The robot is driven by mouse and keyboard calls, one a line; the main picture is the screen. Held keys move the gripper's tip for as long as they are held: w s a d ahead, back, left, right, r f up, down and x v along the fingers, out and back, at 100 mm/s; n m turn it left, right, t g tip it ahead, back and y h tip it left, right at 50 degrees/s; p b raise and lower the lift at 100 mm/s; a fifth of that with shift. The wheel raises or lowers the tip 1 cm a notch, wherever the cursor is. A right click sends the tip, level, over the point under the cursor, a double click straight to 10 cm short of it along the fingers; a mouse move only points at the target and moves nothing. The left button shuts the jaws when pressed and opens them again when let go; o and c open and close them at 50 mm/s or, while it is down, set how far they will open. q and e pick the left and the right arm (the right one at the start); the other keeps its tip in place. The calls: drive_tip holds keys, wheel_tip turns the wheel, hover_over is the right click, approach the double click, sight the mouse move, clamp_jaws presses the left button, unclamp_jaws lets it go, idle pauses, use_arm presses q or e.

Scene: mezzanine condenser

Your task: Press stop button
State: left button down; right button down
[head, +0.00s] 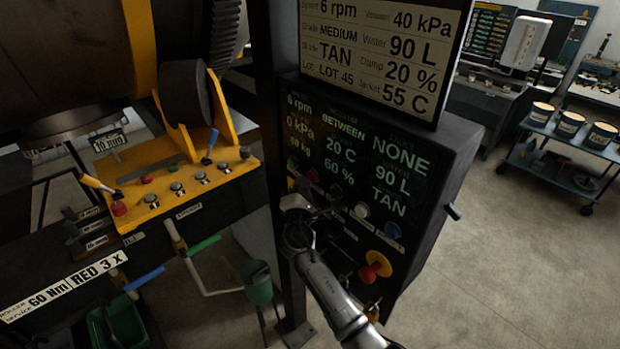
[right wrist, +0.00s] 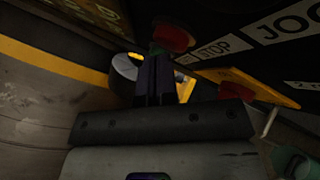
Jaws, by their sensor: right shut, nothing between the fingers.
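A black control panel (head: 345,250) stands at the centre of the head view, with a row of small buttons under its lit readout. In the right wrist view a round red button (right wrist: 175,37) sits beside a white label reading STOP (right wrist: 212,49). My right gripper (head: 294,202) is in front of the panel's lower left part and hides some of its controls. In the right wrist view its dark fingers (right wrist: 154,72) are shut and empty, with their tips close to the red button. I cannot tell whether they touch it. My left gripper is not in view.
A large red knob on a yellow base (head: 375,267) sits lower on the panel. White (head: 361,210) and blue (head: 392,230) buttons are near it. A yellow control desk (head: 180,190) with levers is at left. A cart with tins (head: 565,160) stands at right beyond open floor.

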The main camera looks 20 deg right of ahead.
drive_tip(key=shift+d, duration=0.2)
idle(0.3)
drive_tip(key=shift+a, duration=0.15)
drive_tip(key=shift+s+a, duration=0.2)
drive_tip(key=shift+a, duration=0.5)
drive_tip(key=a, duration=0.2)
drive_tip(key=s+a, duration=0.1)
drive_tip(key=a, duration=0.1)
drive_tip(key=shift+s+a+b, duration=0.2)
drive_tip(key=shift+a+b, duration=0.15)
idle(0.3)
